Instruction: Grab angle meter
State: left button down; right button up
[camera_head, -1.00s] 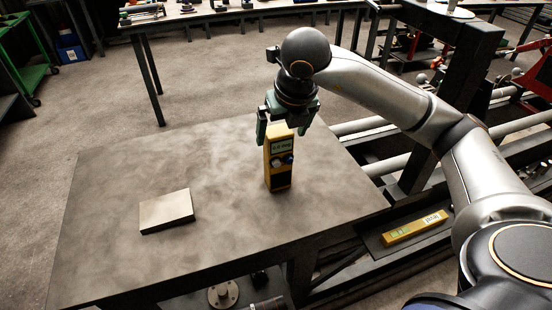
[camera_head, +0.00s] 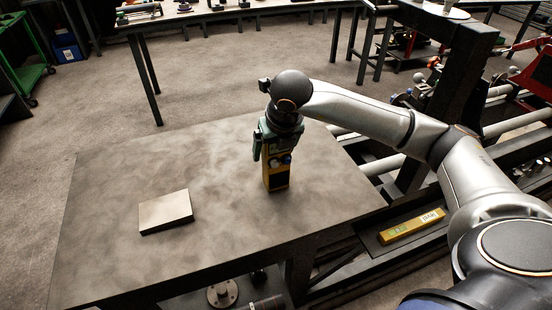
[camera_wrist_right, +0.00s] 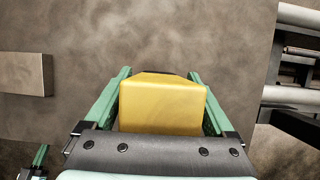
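The yellow and dark meter (camera_head: 276,178), which looks like the angle meter, stands upright on the metal table. Two round knobs show on its front. My right gripper (camera_head: 277,146) is lowered over its upper part from above and hides its top. In the right wrist view the meter's yellow top (camera_wrist_right: 162,105) lies between the two green fingers (camera_wrist_right: 161,100). The fingers run close along both sides. I cannot tell whether they press on it. My left gripper is not in view.
A flat metal block (camera_head: 166,212) lies on the table (camera_head: 110,245) to the left. A yellow bar-shaped tool (camera_head: 412,226) lies on a dark surface right of the table. Lathe bars and a dark frame (camera_head: 435,95) stand at the right.

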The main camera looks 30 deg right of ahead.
grip_shut()
jog(key=shift+r, duration=0.1)
dwell(0.4)
